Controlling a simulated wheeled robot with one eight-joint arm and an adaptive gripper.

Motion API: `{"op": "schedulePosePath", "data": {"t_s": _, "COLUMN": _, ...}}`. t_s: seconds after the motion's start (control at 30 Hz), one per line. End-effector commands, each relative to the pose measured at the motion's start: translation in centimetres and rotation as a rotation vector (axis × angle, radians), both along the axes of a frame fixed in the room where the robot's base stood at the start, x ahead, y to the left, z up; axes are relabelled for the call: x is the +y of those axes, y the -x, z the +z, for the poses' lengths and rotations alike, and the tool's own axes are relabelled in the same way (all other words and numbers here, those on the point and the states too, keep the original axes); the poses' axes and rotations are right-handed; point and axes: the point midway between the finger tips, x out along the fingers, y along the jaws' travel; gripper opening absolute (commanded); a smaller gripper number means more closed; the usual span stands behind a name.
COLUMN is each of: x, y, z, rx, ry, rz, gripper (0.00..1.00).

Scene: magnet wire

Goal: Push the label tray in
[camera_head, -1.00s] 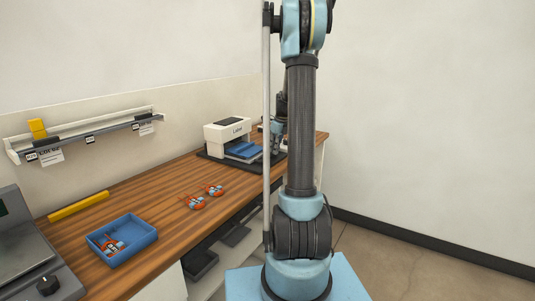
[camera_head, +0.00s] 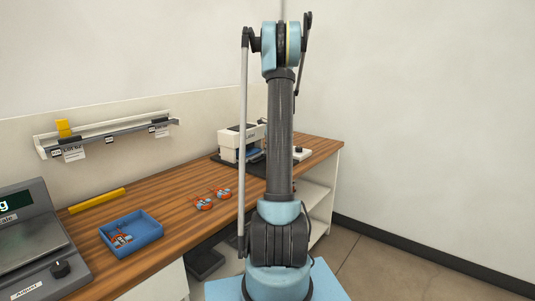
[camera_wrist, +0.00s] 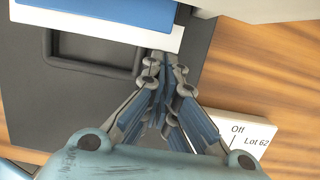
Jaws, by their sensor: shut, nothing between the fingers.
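The white label printer (camera_head: 228,147) stands on a dark mat near the far end of the bench. Its blue label tray (camera_head: 251,154) shows at its front, partly covered by my arm. In the wrist view the blue tray surface (camera_wrist: 125,10) has a white front edge (camera_wrist: 85,24) at the top. My gripper (camera_wrist: 163,62) is shut and empty, its fingertips close to the right part of that white edge. I cannot tell whether they touch it. In the head view my gripper is hidden behind my arm.
A white block marked "Off" and "Lot 62" (camera_wrist: 255,140) lies right of my gripper. The mat (camera_wrist: 30,90) has a raised dark frame. A blue bin (camera_head: 132,234), orange-and-blue parts (camera_head: 203,203), a yellow bar (camera_head: 97,200) and a scale (camera_head: 40,240) occupy the near bench.

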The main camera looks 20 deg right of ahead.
Motion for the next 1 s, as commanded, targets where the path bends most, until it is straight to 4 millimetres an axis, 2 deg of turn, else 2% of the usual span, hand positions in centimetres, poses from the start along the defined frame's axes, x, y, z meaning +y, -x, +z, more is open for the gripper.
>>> {"op": "schedulePosePath", "data": {"t_s": 0.03, "x": 0.4, "y": -0.5, "z": 0.1, "rx": -0.009, "ry": -0.005, "rz": 0.004, "gripper": 0.0}}
{"op": "schedulePosePath", "data": {"t_s": 0.33, "x": 0.3, "y": -0.4, "z": 0.1, "rx": -0.012, "ry": -0.007, "rz": 0.004, "gripper": 0.0}}
{"op": "schedulePosePath", "data": {"t_s": 0.6, "x": -2.0, "y": 2.1, "z": 0.0, "rx": -0.003, "ry": -0.002, "rz": 0.004, "gripper": 0.0}}
{"op": "schedulePosePath", "data": {"t_s": 0.8, "x": -2.6, "y": 2.9, "z": 4.3, "rx": -0.002, "ry": -0.002, "rz": 0.004, "gripper": 0.0}}
{"op": "schedulePosePath", "data": {"t_s": 1.0, "x": -3.2, "y": 3.6, "z": 7.6, "rx": -0.001, "ry": -0.002, "rz": 0.002, "gripper": 0.0}}
